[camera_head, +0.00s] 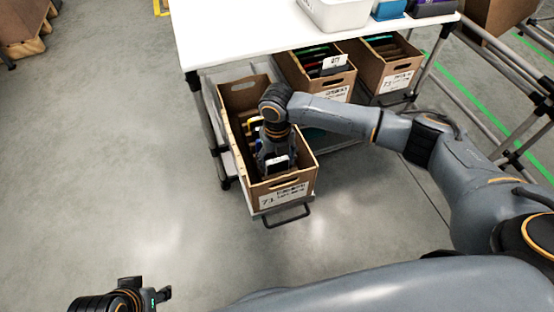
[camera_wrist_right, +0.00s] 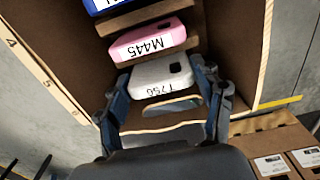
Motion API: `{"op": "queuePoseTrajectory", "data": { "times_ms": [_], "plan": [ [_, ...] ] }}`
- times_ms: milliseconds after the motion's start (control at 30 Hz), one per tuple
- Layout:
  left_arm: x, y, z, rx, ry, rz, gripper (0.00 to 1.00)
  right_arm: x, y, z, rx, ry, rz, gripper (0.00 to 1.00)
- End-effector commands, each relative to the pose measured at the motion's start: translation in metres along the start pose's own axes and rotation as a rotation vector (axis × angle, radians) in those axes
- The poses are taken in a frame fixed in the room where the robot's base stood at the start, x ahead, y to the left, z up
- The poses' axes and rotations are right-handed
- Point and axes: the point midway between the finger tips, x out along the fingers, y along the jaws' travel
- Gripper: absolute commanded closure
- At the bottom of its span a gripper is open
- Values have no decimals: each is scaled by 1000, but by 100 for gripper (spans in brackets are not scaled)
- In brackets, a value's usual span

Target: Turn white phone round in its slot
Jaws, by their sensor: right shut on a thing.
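The white phone (camera_wrist_right: 160,72) stands in a slot of the pulled-out carton (camera_head: 301,172), between brown dividers. Its black camera patch is up, and its label, T756, reads upside down in the wrist view. My right gripper (camera_head: 274,158) reaches down into the front half of that carton. In the wrist view its two fingers (camera_wrist_right: 163,82) are shut on the phone's left and right edges. In the head view the arm largely hides the phone. My left gripper (camera_head: 148,292) is at the bottom left, over the floor, away from the carton; its finger opening is unclear.
A pink phone (camera_wrist_right: 152,42) labelled M445 stands one slot beyond, with a blue phone (camera_wrist_right: 107,5) past it. The carton walls are close on both sides. Two more cartons (camera_head: 330,88) (camera_head: 396,79) stand under the white table (camera_head: 240,35).

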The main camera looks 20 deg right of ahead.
Motion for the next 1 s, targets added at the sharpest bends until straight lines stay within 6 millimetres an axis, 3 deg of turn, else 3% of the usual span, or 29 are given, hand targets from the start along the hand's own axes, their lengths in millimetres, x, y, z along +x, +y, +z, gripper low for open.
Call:
{"op": "queuePoseTrajectory", "data": {
  "times_ms": [933,967,1000],
  "plan": [
    [-1,2,-1,-6,2,5,60,5,0,0,0,-1,1,60],
    [-1,2,-1,-5,2,4,60,5,0,0,0,-1,1,31],
    [-1,1,-1,-4,2,4,60,5,0,0,0,-1,0,22]
  ]
}}
